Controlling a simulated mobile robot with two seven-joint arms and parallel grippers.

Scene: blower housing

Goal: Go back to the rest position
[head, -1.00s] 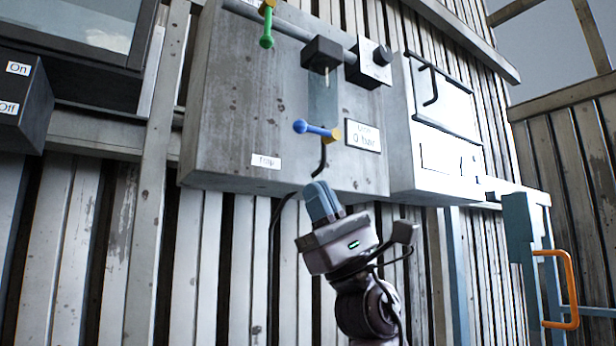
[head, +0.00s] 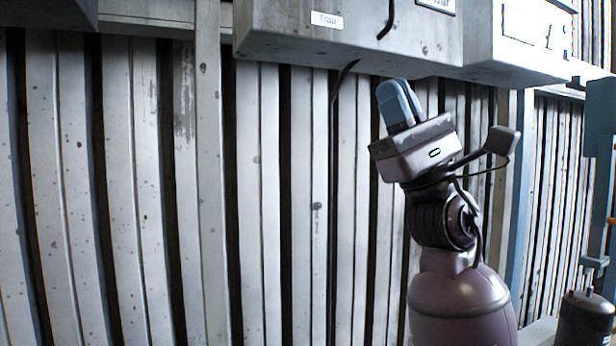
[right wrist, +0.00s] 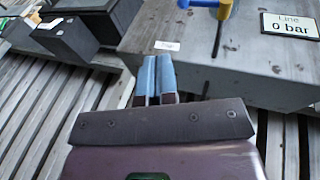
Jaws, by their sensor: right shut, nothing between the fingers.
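My right gripper (head: 399,103) is raised in the head view, just below the lower edge of the grey housing box (head: 290,28). Its blue fingers are shut with nothing between them. In the right wrist view the same fingers (right wrist: 156,80) point toward the front of the grey box (right wrist: 180,75). They appear apart from the blue-and-yellow valve handle (right wrist: 207,4) at the top of that view. My left gripper is not in view.
A "Trap" label (head: 326,20) is on the grey box, and a "Line 0 bar" sign (right wrist: 291,25) shows in the right wrist view. A white box (head: 510,45) adjoins on the right. A slatted wall (head: 150,190) stands behind. A blue post (head: 600,150) and dark cylinder (head: 584,320) stand at the right.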

